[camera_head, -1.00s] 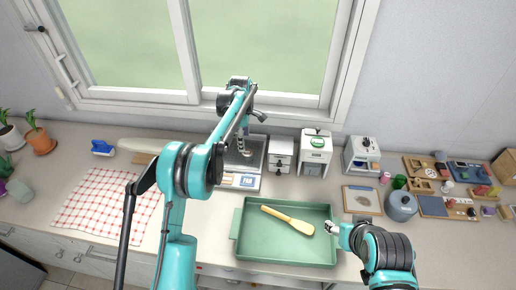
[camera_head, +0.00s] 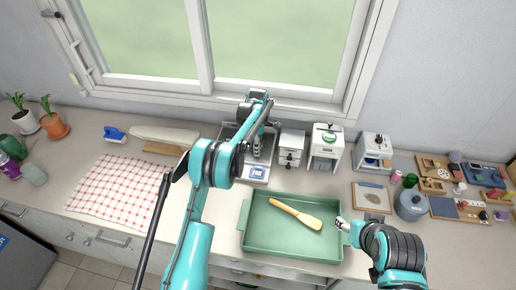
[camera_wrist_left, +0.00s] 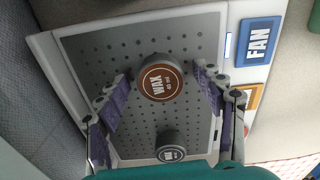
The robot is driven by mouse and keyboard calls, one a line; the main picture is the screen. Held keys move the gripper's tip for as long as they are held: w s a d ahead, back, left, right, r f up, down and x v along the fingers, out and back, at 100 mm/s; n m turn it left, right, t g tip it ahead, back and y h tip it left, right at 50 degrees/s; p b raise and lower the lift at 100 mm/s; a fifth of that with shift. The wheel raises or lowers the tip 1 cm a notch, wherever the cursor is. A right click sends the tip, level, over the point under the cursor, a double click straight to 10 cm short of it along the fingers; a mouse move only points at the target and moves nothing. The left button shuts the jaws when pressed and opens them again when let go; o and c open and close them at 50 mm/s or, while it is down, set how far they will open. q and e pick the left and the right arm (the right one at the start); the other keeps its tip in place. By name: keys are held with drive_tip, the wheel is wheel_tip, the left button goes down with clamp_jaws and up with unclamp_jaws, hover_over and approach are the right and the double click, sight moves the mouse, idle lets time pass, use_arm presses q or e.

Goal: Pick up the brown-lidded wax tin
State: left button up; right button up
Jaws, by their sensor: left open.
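The brown-lidded wax tin (camera_wrist_left: 161,81), round with a dark rim and a "WAX" label, stands on a perforated dark plate (camera_wrist_left: 100,45) in the left wrist view. My left gripper (camera_wrist_left: 165,84) is open, with one purple-padded finger on each side of the tin. I see no clear contact. In the head view my left gripper (camera_head: 258,148) is over the metal unit by the window, and the tin is too small or hidden to make out. My right gripper (camera_head: 343,223) is at the green tray's right edge; its jaws are too small to read.
A second dark-lidded tin (camera_wrist_left: 170,153) stands on the same plate, nearer the gripper's base. A blue "FAN" label (camera_wrist_left: 259,41) is beside the plate. A green tray (camera_head: 246,245) holding a wooden paddle (camera_head: 297,214) is in front. Small white machines (camera_head: 326,147) stand to the right.

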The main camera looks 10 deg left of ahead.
use_arm(q)
drive_tip(key=shift+r, duration=0.1)
drive_tip(key=c, duration=1.3)
drive_tip(key=shift+o, duration=0.2)
